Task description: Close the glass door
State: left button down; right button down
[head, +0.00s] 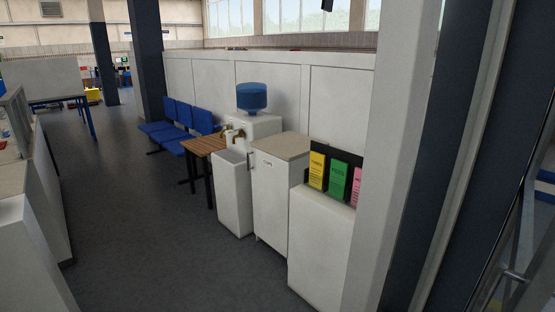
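What looks like the glass door (532,240) stands at the far right edge of the head view, cut off by the frame. It has a dark frame and a metal handle or bar (514,276) near the bottom right corner. Blue and pale shapes show through or beside it. I cannot tell how far it is open. Neither of my grippers is in view.
A pale pillar (385,150) and a dark post (430,150) stand left of the door. White cabinets (283,200), a water cooler (252,97), a wooden table (204,146) and blue chairs (172,138) line the partition. A counter (30,215) is at left. The grey floor (150,230) between is clear.

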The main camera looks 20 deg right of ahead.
aim_at(526, 283)
jog(key=i+z, duration=0.15)
jog(key=z, duration=0.3)
jog(key=i+j+z, duration=0.1)
jog(key=z, duration=0.3)
jog(key=i+j+z, duration=0.15)
jog(key=z, duration=0.3)
jog(key=j+z, duration=0.2)
jog(key=z, duration=0.2)
jog(key=i+j+z, duration=0.1)
jog(key=j+z, duration=0.15)
jog(key=z, duration=0.2)
jog(key=j+z, duration=0.2)
jog(key=z, duration=0.2)
jog(key=i, duration=0.05)
